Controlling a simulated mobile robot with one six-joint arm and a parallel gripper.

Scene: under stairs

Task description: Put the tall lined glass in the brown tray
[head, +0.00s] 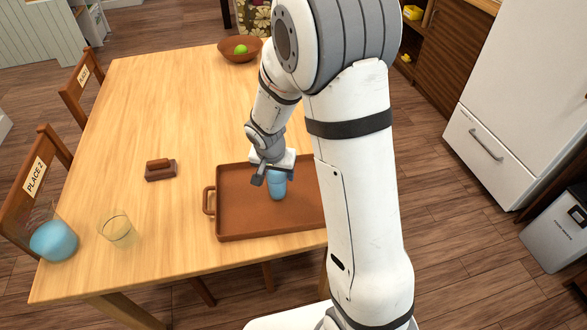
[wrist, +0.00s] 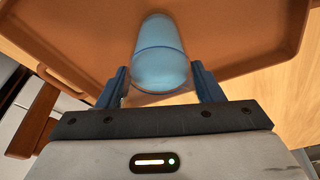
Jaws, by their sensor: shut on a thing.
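A tall blue glass with lines around it (head: 278,184) is over the brown tray (head: 240,225) in the head view. My gripper (head: 272,176) is shut on the glass from above and behind. In the wrist view the glass (wrist: 160,55) stands between the two fingers of my gripper (wrist: 161,85), with the brown tray (wrist: 235,40) behind it. The glass looks upright in the head view. I cannot tell whether its base touches the tray floor. My arm hides the right end of the tray.
The wooden table (head: 150,110) also holds a clear glass (head: 117,229), a blue round vessel (head: 54,241) at the front left corner, a small brown block-like item (head: 160,170) and a brown bowl (head: 240,57) with a green fruit. Chairs stand along the left side.

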